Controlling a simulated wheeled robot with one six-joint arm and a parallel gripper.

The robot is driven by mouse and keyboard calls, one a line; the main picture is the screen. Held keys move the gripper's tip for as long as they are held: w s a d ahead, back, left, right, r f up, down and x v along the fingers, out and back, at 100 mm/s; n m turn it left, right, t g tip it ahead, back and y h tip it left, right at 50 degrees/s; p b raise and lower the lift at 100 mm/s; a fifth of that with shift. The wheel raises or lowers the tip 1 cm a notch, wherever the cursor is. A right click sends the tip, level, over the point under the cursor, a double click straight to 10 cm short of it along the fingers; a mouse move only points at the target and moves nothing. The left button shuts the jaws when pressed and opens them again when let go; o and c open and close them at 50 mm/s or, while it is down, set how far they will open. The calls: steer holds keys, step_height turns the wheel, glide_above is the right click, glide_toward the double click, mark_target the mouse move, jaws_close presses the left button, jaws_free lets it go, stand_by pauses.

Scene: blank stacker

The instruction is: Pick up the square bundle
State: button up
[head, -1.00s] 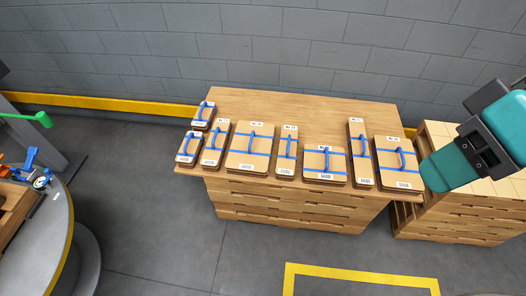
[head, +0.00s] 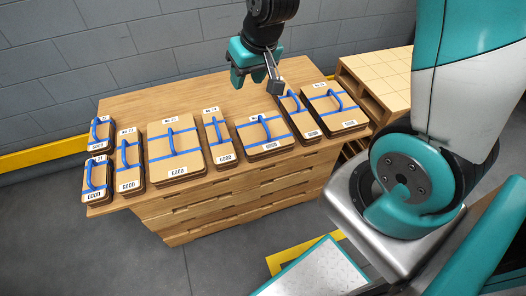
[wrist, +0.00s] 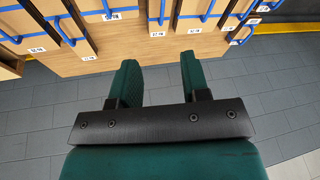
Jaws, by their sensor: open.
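The square bundle (head: 264,132) looks like a squarish stack of tan cardboard with blue straps, a blue handle and a white label. It lies on the wooden table among other bundles. My gripper (head: 256,84) is open and empty, above the back part of the table and behind the square bundle in the head view. In the wrist view the two green fingers (wrist: 158,65) stand apart with nothing between them. Bundles show along the top edge there, cut off, and I cannot tell which one is the square one.
A narrow bundle (head: 218,138) lies close left of the square one, and a tall narrow bundle (head: 300,115) close right. A large bundle (head: 172,152) and several others share the wooden table (head: 130,103). A wooden pallet stack (head: 378,75) stands behind at right.

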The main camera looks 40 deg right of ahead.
steer(key=w+d+f+m+h+b, duration=0.1)
steer(key=w+d+f+b, duration=0.15)
steer(key=d+f, duration=0.4)
steer(key=w+d+f+m+h+b, duration=0.1)
steer(key=d+f+b, duration=0.2)
steer(key=f, duration=0.6)
steer(key=b, duration=0.2)
glide_above(264, 123)
steer(key=s, duration=0.2)
steer(key=shift+t, duration=0.3)
steer(key=f, duration=0.6)
steer(key=a+f, duration=0.1)
steer(key=f, duration=0.2)
steer(key=shift+s+f, duration=0.1)
steer(key=shift+s, duration=0.05)
steer(key=x, duration=0.2)
steer(key=b+x, duration=0.1)
steer(key=x, duration=0.1)
steer(key=b+x, duration=0.1)
steer(key=x, duration=0.1)
steer(key=shift+d+f, duration=0.1)
steer(key=shift+d, duration=0.3)
jaws_close()
